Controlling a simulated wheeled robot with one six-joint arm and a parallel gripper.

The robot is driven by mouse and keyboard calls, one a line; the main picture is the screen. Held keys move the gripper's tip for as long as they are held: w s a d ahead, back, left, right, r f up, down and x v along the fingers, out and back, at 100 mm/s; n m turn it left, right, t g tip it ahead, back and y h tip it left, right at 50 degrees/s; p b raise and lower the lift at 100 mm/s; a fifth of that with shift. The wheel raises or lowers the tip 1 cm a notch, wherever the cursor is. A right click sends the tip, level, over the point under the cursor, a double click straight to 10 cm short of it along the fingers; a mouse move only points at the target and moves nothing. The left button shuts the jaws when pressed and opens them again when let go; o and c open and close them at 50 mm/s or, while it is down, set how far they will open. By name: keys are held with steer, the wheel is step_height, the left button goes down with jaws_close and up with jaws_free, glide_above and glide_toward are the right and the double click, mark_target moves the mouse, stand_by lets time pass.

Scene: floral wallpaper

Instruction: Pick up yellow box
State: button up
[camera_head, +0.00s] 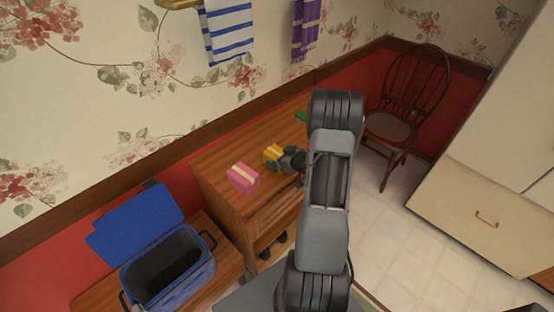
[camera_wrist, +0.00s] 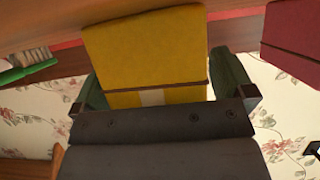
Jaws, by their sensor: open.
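The yellow box (camera_head: 273,153) sits on top of the wooden cabinet, to the right of a pink box. It also fills the upper middle of the wrist view (camera_wrist: 150,55), with a dark line and a pale band near its lower edge. My gripper (camera_head: 284,160) is at the box, seen from above and partly hidden by my arm. In the wrist view my gripper (camera_wrist: 170,90) is open, with one green-padded finger on each side of the yellow box. I cannot tell whether the fingers touch it.
A pink box (camera_head: 242,178) stands close left of the yellow box; it appears at the right in the wrist view (camera_wrist: 292,40). A green item (camera_head: 300,117) lies farther back on the wooden cabinet (camera_head: 220,160). An open blue cooler (camera_head: 168,268) stands lower left. A chair (camera_head: 405,110) is at right.

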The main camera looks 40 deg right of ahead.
steer(key=c, duration=1)
steer(key=shift+r, duration=0.2)
steer(key=shift+c, duration=0.2)
